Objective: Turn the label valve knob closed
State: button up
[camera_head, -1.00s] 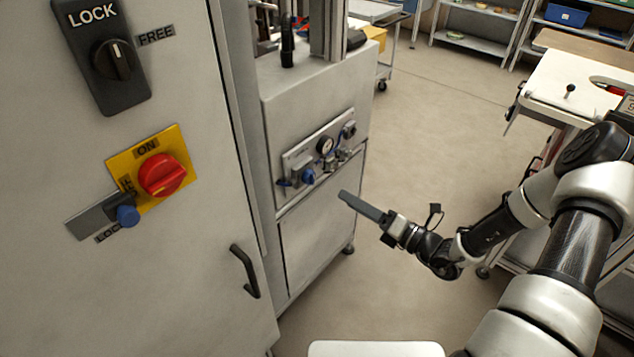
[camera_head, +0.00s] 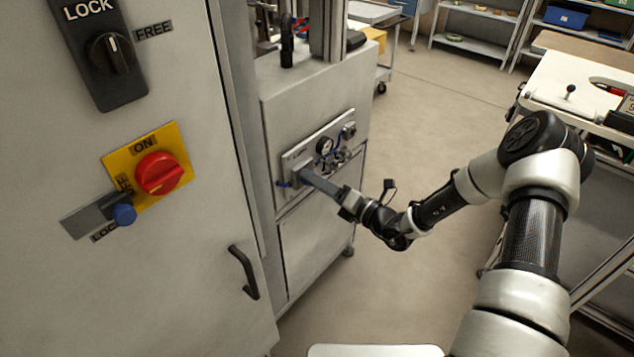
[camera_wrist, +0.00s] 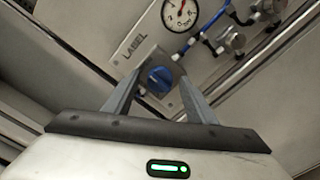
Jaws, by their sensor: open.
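The label valve knob (camera_wrist: 159,79) is a blue knob on a grey valve block, below the printed word LABEL (camera_wrist: 133,56) in the wrist view. The block sits on a metal panel (camera_head: 293,157) on the grey machine cabinet. My gripper (camera_wrist: 158,88) is open, with its two long grey fingers pointing at the panel, one on each side of the knob. I cannot tell whether the fingers touch it. In the head view my gripper (camera_head: 306,178) reaches the left part of the panel and hides the knob.
A pressure gauge (camera_wrist: 179,12), blue tubing (camera_wrist: 207,22) and metal fittings (camera_wrist: 231,40) are close beside the valve. A large cabinet with a red rotary switch (camera_head: 159,173) and a black door handle (camera_head: 244,271) stands at left. The floor (camera_head: 435,110) behind my arm is clear.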

jog(key=c, duration=1)
jog(key=shift+c, duration=0.2)
jog(key=shift+n, duration=0.3)
jog(key=shift+s+f+n+b, duration=0.1)
jog(key=shift+n+b, duration=0.5)
jog(key=shift+n, duration=8)
jog(key=o, duration=1)
